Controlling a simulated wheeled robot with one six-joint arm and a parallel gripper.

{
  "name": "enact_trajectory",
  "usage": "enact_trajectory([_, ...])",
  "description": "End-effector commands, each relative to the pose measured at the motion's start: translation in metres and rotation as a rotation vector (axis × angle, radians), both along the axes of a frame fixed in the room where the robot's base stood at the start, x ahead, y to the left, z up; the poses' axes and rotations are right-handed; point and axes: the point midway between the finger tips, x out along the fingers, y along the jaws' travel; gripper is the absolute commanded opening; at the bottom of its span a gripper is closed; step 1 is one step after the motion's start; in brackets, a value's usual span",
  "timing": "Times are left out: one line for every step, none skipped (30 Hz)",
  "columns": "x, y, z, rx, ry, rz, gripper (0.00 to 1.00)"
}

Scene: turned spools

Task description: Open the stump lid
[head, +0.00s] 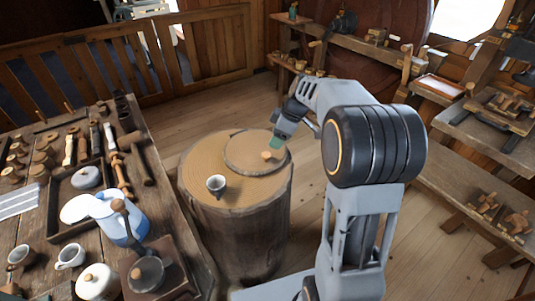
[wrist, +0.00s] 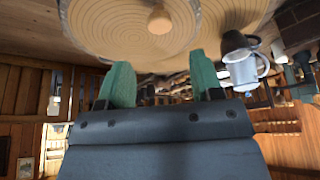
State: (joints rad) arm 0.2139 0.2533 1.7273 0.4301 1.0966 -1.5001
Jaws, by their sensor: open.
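The wooden stump (head: 236,225) stands on the floor in the middle of the head view. Its round flat lid (head: 243,150) lies on the stump top toward the back, with a small wooden knob (head: 268,155) on it. In the wrist view, the lid (wrist: 110,25) fills the top and its knob (wrist: 159,20) shows just beyond my fingers. My gripper (head: 277,145) is beside the knob, over the lid's right part in the head view. In the wrist view, its green fingers (wrist: 160,82) are apart with nothing between them. Whether a fingertip touches the lid is unclear.
A small cup (head: 216,184) stands on the stump top, in front of the lid. A cluttered workbench (head: 185,228) with a blue-and-white pot (head: 118,222) is at left. Shelves and benches (head: 452,165) line the right. Bare floor (head: 225,107) lies behind the stump.

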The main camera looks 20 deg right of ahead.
Motion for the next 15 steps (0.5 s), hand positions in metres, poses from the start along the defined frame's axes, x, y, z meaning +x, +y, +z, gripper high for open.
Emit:
enact_trajectory([0.001,0.004,-0.010,0.000,0.004,0.002,0.60])
enact_trajectory([0.002,0.006,-0.015,0.000,0.004,0.002,0.60])
enact_trajectory([0.003,0.009,-0.023,0.000,0.005,0.002,0.60])
enact_trajectory([0.004,0.011,-0.028,-0.001,0.003,0.001,0.60])
enact_trajectory([0.005,0.013,-0.033,-0.001,0.003,0.001,0.60])
enact_trajectory([0.007,0.015,-0.039,0.000,0.003,0.002,0.60])
enact_trajectory([0.007,0.017,-0.044,0.000,0.004,0.002,0.60])
enact_trajectory([0.008,0.018,-0.048,-0.001,0.003,0.001,0.60])
enact_trajectory([0.009,0.020,-0.053,-0.001,0.003,0.001,0.60])
enact_trajectory([0.010,0.021,-0.057,-0.001,0.003,0.001,0.60])
enact_trajectory([0.011,0.022,-0.060,-0.001,0.002,0.000,0.60])
enact_trajectory([0.011,0.024,-0.064,-0.001,0.003,0.001,0.60])
enact_trajectory([0.012,0.025,-0.067,-0.001,0.003,0.001,0.60])
enact_trajectory([0.013,0.026,-0.069,-0.001,0.002,0.000,0.60])
enact_trajectory([0.013,0.027,-0.072,-0.001,0.000,0.000,0.60])
